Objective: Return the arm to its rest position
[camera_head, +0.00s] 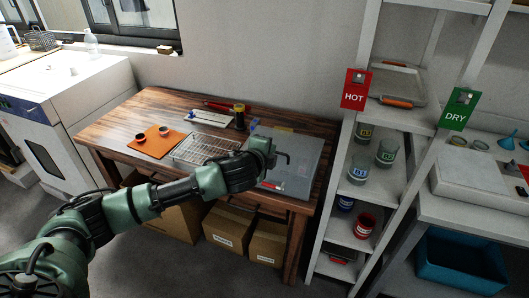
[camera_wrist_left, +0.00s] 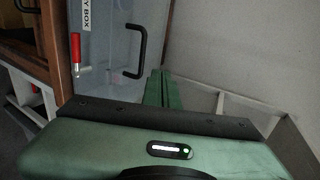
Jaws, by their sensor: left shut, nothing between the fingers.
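My left arm (camera_head: 150,202) reaches from the lower left across the front of the wooden table in the head view. My left gripper (camera_head: 264,153) is at its end, in front of a grey dry box (camera_head: 305,152). In the left wrist view the green fingers (camera_wrist_left: 158,88) are together with nothing between them. The dry box's lid or door (camera_wrist_left: 105,75) shows there behind them, with a black handle (camera_wrist_left: 137,52) and a red-handled latch (camera_wrist_left: 76,52). The fingers look apart from the handle. My right gripper is not in view.
The wooden table (camera_head: 110,125) also holds a wire rack (camera_head: 190,148), an orange mat (camera_head: 150,148) with two small cups, and a dark jar (camera_head: 239,116). White shelves (camera_head: 340,200) with beakers stand to the right. A white oven (camera_head: 85,90) stands at left.

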